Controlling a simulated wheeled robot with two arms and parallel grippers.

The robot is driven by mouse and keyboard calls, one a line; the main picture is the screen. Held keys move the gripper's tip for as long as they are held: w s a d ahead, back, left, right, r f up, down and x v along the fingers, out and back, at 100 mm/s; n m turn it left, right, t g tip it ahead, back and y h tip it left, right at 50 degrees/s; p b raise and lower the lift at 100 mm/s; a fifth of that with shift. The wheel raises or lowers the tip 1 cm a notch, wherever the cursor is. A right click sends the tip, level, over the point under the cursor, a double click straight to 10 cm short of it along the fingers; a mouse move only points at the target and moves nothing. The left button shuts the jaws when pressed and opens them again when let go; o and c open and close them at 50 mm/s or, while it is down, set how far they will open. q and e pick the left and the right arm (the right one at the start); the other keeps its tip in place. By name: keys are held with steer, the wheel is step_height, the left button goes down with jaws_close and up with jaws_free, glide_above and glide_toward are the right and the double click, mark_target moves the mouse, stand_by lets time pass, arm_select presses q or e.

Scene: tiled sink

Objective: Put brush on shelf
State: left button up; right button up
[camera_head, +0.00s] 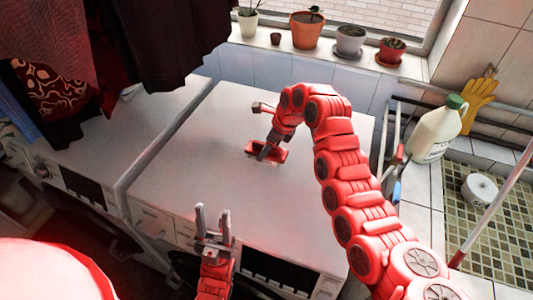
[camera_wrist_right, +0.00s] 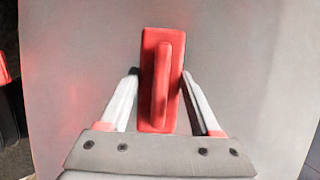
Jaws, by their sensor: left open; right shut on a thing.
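The brush (camera_head: 281,154) is a red rectangular block with a raised grip, on or just above the white top of the right-hand washing machine. It also shows in the right wrist view (camera_wrist_right: 163,80), between the two fingers. My right gripper (camera_head: 268,153) reaches down from above and is shut on the brush; its fingers also show in the right wrist view (camera_wrist_right: 160,95). The brush's underside is hidden. My left gripper (camera_head: 213,212) is open and empty, pointing up in front of the machine's front edge. A tiled shelf (camera_head: 265,45) runs along the window behind.
Several potted plants (camera_head: 306,33) stand on the window shelf. A second white machine top (camera_head: 95,150) lies left, with dark cloths (camera_head: 170,45) hanging above. The machine top around the brush is clear.

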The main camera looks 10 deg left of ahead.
step_height(320, 180, down, 3)
steer(key=shift+w+d+f+p, duration=0.1)
steer(key=shift+p, duration=1.15)
steer(key=shift+f, duration=0.15)
steer(key=shift+f, duration=0.1)
steer(key=o, duration=1.5)
steer(key=shift+c, duration=0.2)
